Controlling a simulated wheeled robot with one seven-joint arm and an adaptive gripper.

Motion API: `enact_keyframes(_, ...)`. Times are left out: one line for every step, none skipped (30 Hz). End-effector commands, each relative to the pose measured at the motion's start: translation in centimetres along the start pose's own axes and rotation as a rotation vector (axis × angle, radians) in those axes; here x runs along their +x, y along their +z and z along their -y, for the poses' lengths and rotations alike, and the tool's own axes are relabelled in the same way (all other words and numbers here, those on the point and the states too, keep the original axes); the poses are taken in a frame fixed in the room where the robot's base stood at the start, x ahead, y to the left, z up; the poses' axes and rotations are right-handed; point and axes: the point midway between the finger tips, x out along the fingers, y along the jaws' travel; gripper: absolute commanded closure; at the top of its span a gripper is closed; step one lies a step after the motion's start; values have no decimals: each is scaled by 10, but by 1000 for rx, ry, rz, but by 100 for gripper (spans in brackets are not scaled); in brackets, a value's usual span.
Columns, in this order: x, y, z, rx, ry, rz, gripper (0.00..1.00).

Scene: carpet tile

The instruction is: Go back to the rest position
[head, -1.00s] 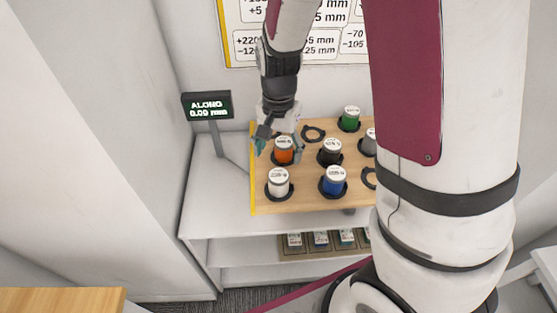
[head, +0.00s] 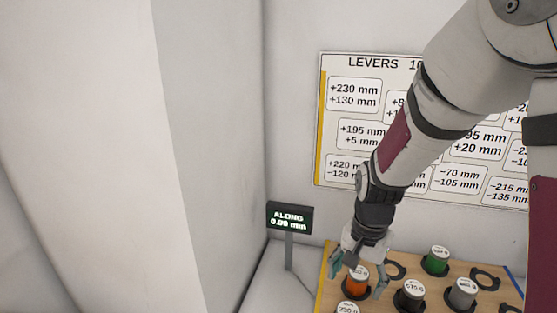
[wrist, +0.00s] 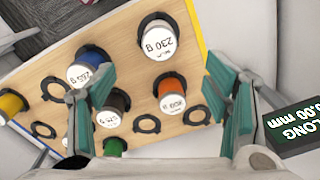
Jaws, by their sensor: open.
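My gripper (head: 359,274) is open above the orange weight (head: 357,281) at the left of the wooden board (head: 388,298). In the wrist view, its green-padded fingers (wrist: 171,100) stand wide apart, with the orange weight (wrist: 170,91) showing between them, apart from both pads. Nothing is held. The orange weight sits upright in a black ring on the board.
Other weights stand on the board: green (head: 437,261), grey (head: 463,293), dark brown (head: 409,296), and, in the wrist view, white (wrist: 158,38), blue (wrist: 91,66) and yellow (wrist: 12,104). A small display (head: 290,217) reads "ALONG 0.00 mm". A lever chart (head: 345,120) hangs behind.

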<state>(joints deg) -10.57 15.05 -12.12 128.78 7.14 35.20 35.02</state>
Motion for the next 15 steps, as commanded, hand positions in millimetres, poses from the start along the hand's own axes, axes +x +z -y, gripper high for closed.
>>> enact_keyframes(-16,3,-2,-26,-23,-12,29)
enact_keyframes(-25,6,-3,-49,-35,-17,29)
enact_keyframes(-38,11,-6,-81,-52,-26,29)
enact_keyframes(-47,14,-8,-104,-63,-34,29)
enact_keyframes(-57,17,-11,-130,-74,-42,29)
enact_keyframes(-68,22,-15,-166,-87,-55,29)
enact_keyframes(-77,27,-18,-192,-97,-64,29)
enact_keyframes(-86,30,-21,-216,-106,-74,29)
enact_keyframes(-96,36,-26,-249,-117,-89,29)
enact_keyframes(-103,40,-30,-276,-123,-100,29)
enact_keyframes(-111,44,-33,-302,-130,-112,29)
enact_keyframes(-120,50,-39,-336,-138,-130,29)
enact_keyframes(-127,55,-43,-361,-142,-143,29)
enact_keyframes(-133,59,-47,-386,-147,-157,29)
enact_keyframes(-141,65,-53,-420,-151,-175,29)
